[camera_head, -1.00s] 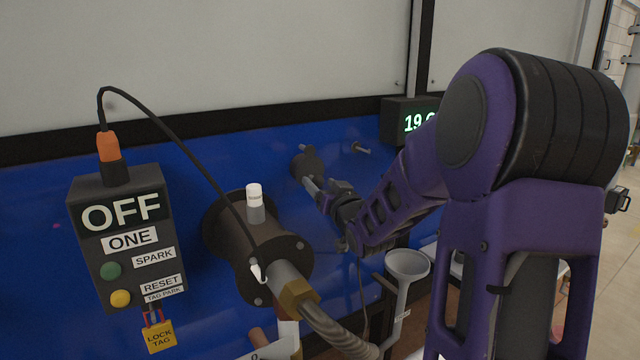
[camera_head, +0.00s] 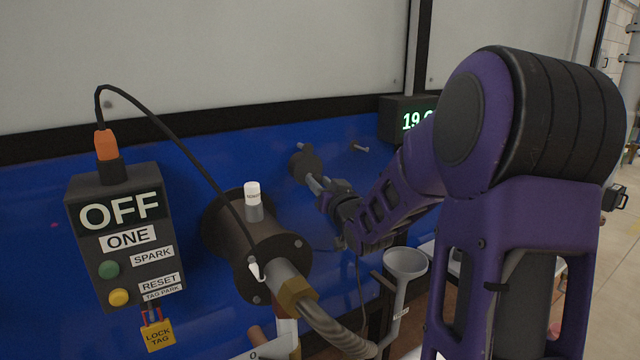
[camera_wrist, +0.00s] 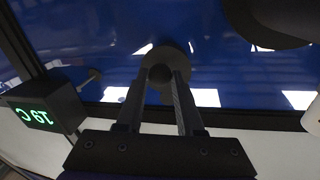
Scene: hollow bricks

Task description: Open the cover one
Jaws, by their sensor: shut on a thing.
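A small round dark cover (camera_head: 303,162) is on the blue panel, right of the large dark flanged cylinder. It also shows in the wrist view as a dark disc (camera_wrist: 168,52) with a round knob (camera_wrist: 160,75) in front. My gripper (camera_head: 316,184) reaches it from the right. In the wrist view my fingers (camera_wrist: 160,88) lie on both sides of the knob and are shut on it. The tips partly hide the knob, and I cannot tell whether the cover has turned or lifted off the panel.
A control box (camera_head: 125,240) reading OFF and ONE stands at the left, with a black cable arching to the flanged cylinder (camera_head: 265,240). A hose runs from its front. A grey funnel (camera_head: 405,265) is below my arm. A green-lit display (camera_head: 408,120) is behind it.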

